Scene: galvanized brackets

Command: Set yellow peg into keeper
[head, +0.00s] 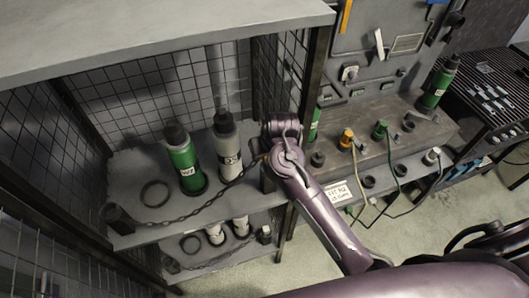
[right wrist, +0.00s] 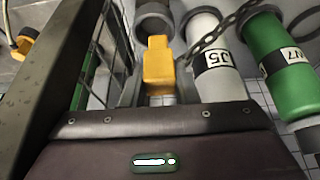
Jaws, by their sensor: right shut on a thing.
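The yellow peg (right wrist: 158,68) is gripped in my right gripper (right wrist: 159,97), which is shut on it. In the right wrist view the peg's far end lies close to a round grey socket (right wrist: 154,22), apparently the keeper. I cannot tell whether the peg is touching or inside it. In the head view my right arm reaches to the right post of the mesh cage. Its wrist hides the peg, the fingertips and most of the keeper area there. My left gripper is not in view.
A green bottle (head: 184,160) and a grey bottle (head: 227,147) stand on the cage shelf, left of my wrist. A chain (head: 195,207) hangs along the shelf front from a dark cup (head: 117,217). A bench (head: 385,125) with fittings and cables stands to the right.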

